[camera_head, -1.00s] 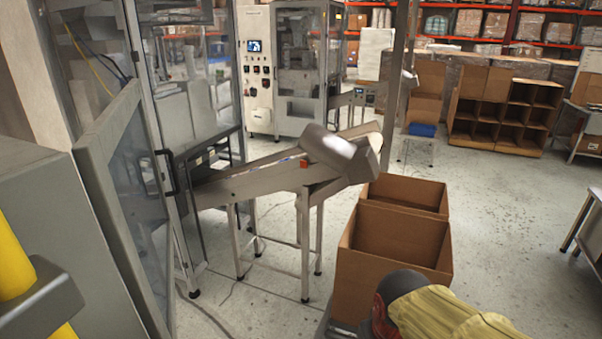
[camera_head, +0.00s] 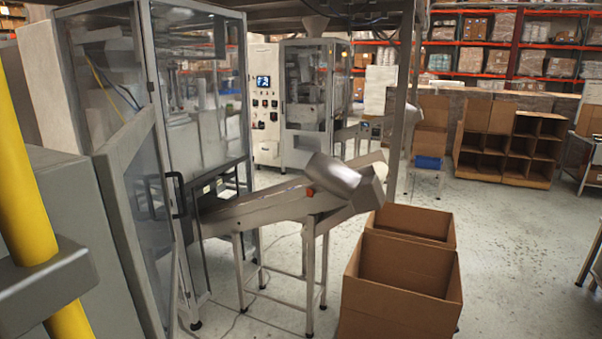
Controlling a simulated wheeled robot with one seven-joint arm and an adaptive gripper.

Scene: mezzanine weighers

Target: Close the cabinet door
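The cabinet (camera_head: 200,12) is a tall metal-framed machine enclosure with clear panels at the left. A framed clear door (camera_head: 117,220) stands out from its side towards me, at an angle to the cabinet, so it looks open. A black handle (camera_head: 177,195) shows close to the cabinet's front corner post; I cannot tell for sure which panel bears it. The lower edge of the door runs out of the picture. My gripper is not in view.
A yellow post (camera_head: 22,190) and a grey box-like housing (camera_head: 75,220) stand close at the left, beside the door. A sloping conveyor (camera_head: 265,210) leaves the cabinet to the right. Open cardboard boxes (camera_head: 400,310) stand in front of it. Floor (camera_head: 510,250) is clear at right.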

